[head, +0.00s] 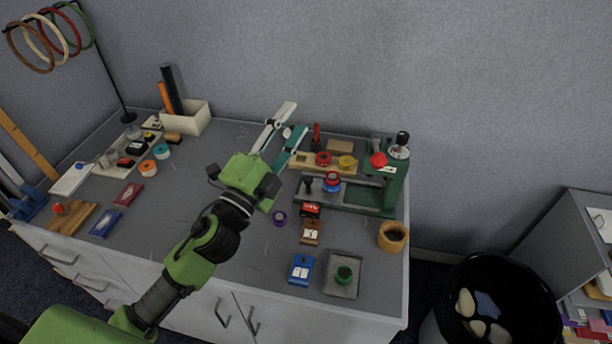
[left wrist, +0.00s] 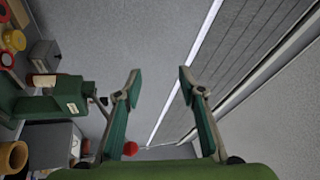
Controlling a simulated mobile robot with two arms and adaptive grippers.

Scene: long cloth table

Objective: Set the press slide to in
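The green press (head: 391,196) stands at the right end of the table, with a red ball (head: 378,160) and a small white label on its upper part. A grey slide-like part with a small black knob (head: 308,183) and a red and blue round piece (head: 332,181) is at its left side. I cannot tell the slide's exact position. My left gripper (head: 282,132) is open and empty, up and left of the press. In the left wrist view its two fingers (left wrist: 159,84) are wide apart, with the green press body (left wrist: 50,101) to their left and a red ball (left wrist: 130,148) below.
A wooden rack (head: 312,163) with red and yellow rings is behind the press. In front lie stamps, a purple ring (head: 279,217), a grey tray (head: 344,274) and a tan cup (head: 393,237). A black bin (head: 500,300) stands right of the table. Several small items crowd the left side.

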